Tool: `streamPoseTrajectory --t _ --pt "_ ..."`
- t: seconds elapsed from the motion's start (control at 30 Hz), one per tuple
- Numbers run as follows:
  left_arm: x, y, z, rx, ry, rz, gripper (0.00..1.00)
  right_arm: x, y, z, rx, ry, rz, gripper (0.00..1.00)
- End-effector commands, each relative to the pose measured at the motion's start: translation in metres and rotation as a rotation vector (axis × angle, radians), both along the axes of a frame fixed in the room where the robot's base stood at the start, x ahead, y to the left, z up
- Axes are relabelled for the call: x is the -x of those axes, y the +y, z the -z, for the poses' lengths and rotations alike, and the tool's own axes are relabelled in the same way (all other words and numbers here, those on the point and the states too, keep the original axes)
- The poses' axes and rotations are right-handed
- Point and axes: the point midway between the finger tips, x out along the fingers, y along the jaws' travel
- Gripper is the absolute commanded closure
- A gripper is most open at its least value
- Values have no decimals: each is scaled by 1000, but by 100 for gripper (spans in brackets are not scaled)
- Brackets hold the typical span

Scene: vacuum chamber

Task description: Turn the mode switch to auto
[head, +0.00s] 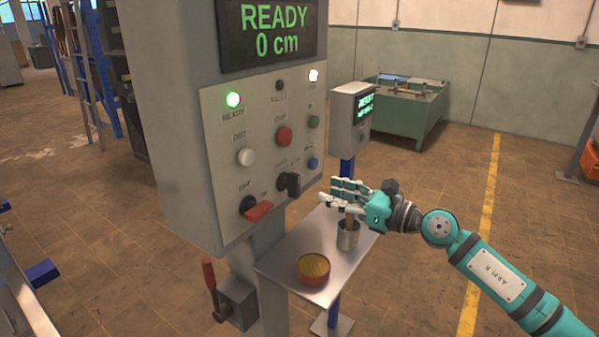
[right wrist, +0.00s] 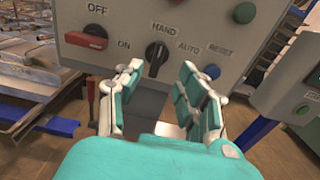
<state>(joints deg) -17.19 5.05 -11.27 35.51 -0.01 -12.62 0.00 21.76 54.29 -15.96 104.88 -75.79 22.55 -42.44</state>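The mode switch (head: 290,184) is a black rotary knob low on the grey control panel. In the right wrist view the same knob (right wrist: 156,56) sits below the HAND label (right wrist: 163,28) and left of the AUTO label (right wrist: 188,47). Its handle stands roughly upright; I cannot tell its exact setting. My right gripper (head: 345,193) is to the right of the panel, apart from the knob. In the right wrist view its two fingers (right wrist: 161,75) are spread and empty, with the knob showing between their tips. My left gripper is not in view.
A red OFF/ON switch (head: 257,211) is left of the knob, and a blue RESET button (head: 313,163) is to its right. Below is a metal shelf (head: 275,262) with a round reddish container (head: 313,269) and a metal cup (head: 347,238). The display (head: 268,30) reads READY 0 cm.

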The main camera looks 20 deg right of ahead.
Motion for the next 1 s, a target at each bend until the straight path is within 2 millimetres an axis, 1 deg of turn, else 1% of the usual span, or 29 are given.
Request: streamPoseTrajectory --t 0.03,0.1,0.2,0.4,0.6,0.87,0.9,1.0 --pt "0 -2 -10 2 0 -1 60 -9 9 -7 -4 -3 -4 62" --pt "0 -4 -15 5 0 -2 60 -22 18 -6 -5 -2 -2 62" --pt "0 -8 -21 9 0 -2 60 -38 31 -5 -5 -1 -1 62" --pt "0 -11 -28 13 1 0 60 -63 49 -2 -4 -1 0 62" --pt "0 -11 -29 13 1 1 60 -73 58 0 -1 1 -1 62" --pt "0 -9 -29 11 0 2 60 -74 58 1 0 1 0 62" --pt "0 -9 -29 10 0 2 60 -74 58 0 -1 1 0 64" --pt "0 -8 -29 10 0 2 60 -73 58 0 -1 1 0 77"
